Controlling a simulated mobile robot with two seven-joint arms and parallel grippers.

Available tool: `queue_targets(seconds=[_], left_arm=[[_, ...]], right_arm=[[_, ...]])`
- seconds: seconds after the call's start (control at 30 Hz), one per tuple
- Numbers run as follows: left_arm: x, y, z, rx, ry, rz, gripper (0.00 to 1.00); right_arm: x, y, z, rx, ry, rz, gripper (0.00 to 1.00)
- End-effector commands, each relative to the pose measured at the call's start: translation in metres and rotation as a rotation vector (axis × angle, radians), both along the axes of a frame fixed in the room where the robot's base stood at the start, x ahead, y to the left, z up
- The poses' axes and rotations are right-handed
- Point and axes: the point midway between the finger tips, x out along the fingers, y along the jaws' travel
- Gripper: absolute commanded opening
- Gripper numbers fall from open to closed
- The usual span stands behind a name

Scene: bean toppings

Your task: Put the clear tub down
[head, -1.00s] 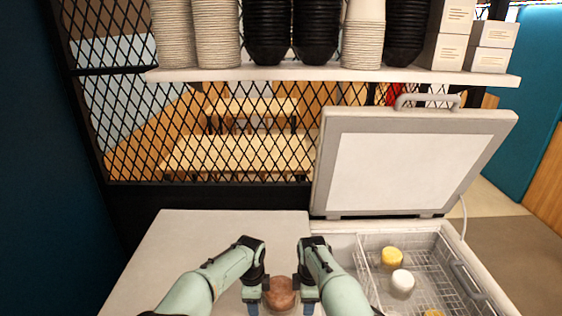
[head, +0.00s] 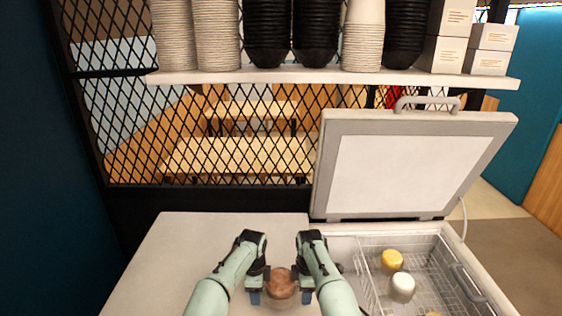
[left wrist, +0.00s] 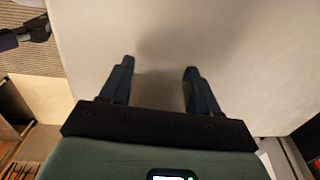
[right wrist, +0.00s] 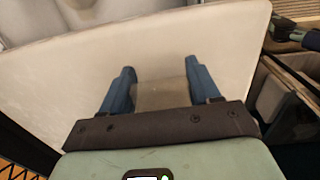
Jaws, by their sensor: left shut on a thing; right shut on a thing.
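The clear tub (head: 281,287), with brown contents, is between my two grippers at the bottom middle of the head view, over the white counter (head: 205,255). My left gripper (head: 255,297) is shut on its left side and my right gripper (head: 307,296) on its right side. In the right wrist view the tub's see-through wall (right wrist: 160,95) shows between the fingers. In the left wrist view only a faint clear patch (left wrist: 158,92) shows between them. I cannot tell whether the tub's base touches the counter.
Right of the tub is an open chest freezer with a raised lid (head: 410,165) and a wire basket (head: 440,268) holding yellow-topped and white-topped tubs. A shelf (head: 330,76) with stacked bowls is above. The counter to the left is clear.

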Motion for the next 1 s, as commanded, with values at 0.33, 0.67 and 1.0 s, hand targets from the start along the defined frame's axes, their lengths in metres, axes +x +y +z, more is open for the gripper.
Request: queue_targets(seconds=[0.33,0.67,1.0], left_arm=[[-0.008,-0.001,0.009,-0.002,-0.001,-0.002,0.31],[-0.032,0.000,0.029,-0.001,0.000,0.000,0.31],[-0.064,0.000,0.054,-0.001,0.000,-0.001,0.31]], right_arm=[[-0.007,0.000,0.010,0.002,-0.004,-0.003,0.31],[-0.032,0.000,0.030,0.004,-0.004,-0.003,0.31],[-0.063,0.000,0.055,0.003,-0.004,-0.003,0.31]])
